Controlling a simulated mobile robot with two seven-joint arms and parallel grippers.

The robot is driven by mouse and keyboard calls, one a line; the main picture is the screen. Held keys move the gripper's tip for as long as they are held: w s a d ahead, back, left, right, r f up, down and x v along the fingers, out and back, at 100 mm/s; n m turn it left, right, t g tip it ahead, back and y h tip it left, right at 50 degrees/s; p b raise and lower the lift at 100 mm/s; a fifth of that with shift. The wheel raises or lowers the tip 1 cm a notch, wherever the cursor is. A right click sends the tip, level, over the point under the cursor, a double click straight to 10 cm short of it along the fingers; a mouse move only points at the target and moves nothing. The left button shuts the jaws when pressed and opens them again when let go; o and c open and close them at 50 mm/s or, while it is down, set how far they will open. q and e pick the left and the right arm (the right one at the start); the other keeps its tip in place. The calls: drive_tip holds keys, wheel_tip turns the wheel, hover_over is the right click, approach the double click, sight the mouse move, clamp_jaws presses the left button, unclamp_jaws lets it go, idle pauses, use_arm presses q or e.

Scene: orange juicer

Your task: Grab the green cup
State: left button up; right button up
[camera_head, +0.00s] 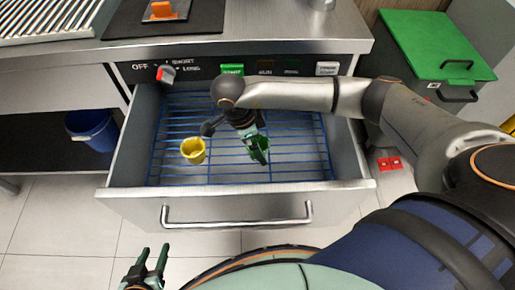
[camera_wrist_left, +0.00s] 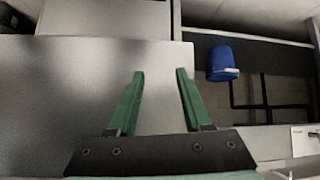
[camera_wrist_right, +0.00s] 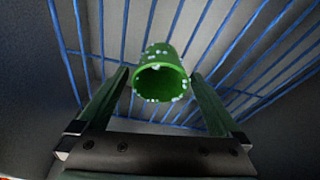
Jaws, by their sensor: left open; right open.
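The green cup (camera_wrist_right: 160,80) is speckled with white and lies over the blue wire rack, its open mouth facing the right wrist camera. It sits between the spread fingers of my right gripper (camera_wrist_right: 160,72), with visible space on both sides near its rim. In the head view the cup (camera_head: 261,144) is largely covered by my right gripper, which reaches down into the drawer. My left gripper (camera_head: 155,249) is open and empty, low in front of the drawer.
A yellow cup (camera_head: 193,150) stands on the rack left of my right gripper. The open drawer (camera_head: 225,208) has a metal front with a handle. A blue bucket (camera_head: 92,129) is at the left, a green-lidded bin (camera_head: 430,45) at the right.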

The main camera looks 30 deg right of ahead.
drive_tip(key=shift+c, duration=0.4)
drive_tip(key=c, duration=1.2)
